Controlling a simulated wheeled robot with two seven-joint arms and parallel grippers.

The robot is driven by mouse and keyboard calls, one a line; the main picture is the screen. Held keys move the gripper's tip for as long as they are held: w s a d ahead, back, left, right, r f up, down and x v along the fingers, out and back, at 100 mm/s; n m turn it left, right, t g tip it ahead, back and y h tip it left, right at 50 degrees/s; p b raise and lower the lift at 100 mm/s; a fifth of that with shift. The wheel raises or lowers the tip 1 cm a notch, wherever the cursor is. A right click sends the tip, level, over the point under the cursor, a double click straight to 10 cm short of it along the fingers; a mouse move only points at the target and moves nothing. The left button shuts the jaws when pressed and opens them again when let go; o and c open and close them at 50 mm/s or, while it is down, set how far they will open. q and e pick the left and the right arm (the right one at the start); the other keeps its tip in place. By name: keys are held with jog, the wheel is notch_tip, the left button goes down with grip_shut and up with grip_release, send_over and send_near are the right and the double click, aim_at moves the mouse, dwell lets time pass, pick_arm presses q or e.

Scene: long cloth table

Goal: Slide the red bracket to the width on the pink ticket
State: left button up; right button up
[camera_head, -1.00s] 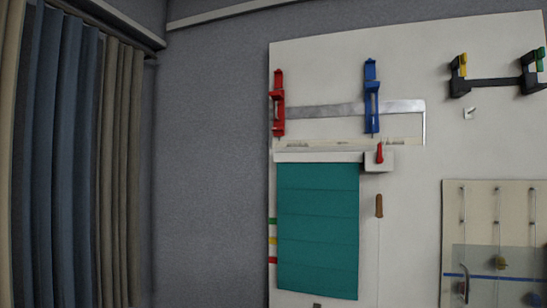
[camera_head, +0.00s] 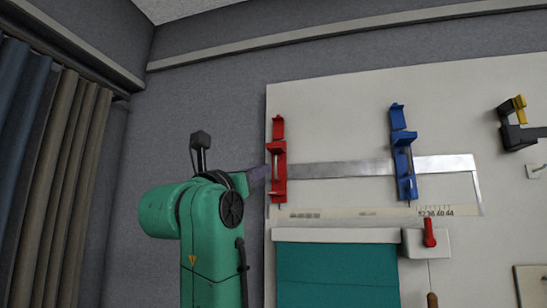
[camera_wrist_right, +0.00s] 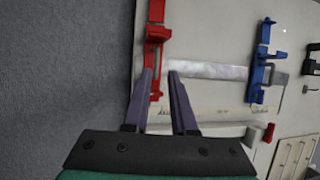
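The red bracket (camera_head: 278,165) is upright on the left end of a horizontal metal bar (camera_head: 340,169) on the pale wall board. A blue bracket (camera_head: 403,155) is on the same bar further right. My right gripper (camera_head: 257,175) is at the left side of the red bracket. In the right wrist view its dark fingers (camera_wrist_right: 160,74) are apart, with the lower part of the red bracket (camera_wrist_right: 155,38) showing between or just beyond their tips; contact cannot be told. A pale scale strip (camera_head: 390,212) with numbers runs below the bar. No pink ticket shows. My left gripper is not in view.
Below the strip hang a teal panel (camera_head: 335,278) and a white block with a red lever (camera_head: 430,234). A black fixture with a yellow part (camera_head: 519,110) is at the right. Curtains (camera_head: 60,170) hang at the left. The bar between the brackets is clear.

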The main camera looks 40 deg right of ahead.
aim_at(275, 166)
jog(key=p+x, duration=0.2)
jog(key=x, duration=0.4)
jog(key=shift+r, duration=0.1)
jog(key=w+d+p, duration=0.1)
jog(key=d, duration=0.1)
jog(key=w+d+p, duration=0.1)
jog(key=d, duration=0.1)
jog(key=shift+w+r, duration=0.15)
jog(key=shift+w, duration=0.05)
jog(key=shift+s+a+r, duration=0.15)
jog(key=shift+r, duration=0.05)
jog(key=shift+s+a, duration=0.15)
jog(key=shift+a, duration=0.05)
jog(key=shift+d+f, duration=0.1)
jog(key=shift+d, duration=0.2)
grip_shut()
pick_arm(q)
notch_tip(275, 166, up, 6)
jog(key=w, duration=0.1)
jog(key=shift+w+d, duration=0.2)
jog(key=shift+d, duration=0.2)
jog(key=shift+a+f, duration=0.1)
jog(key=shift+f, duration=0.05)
pick_arm(e)
jog(key=shift+w+f, duration=0.15)
jog(key=shift+w, duration=0.05)
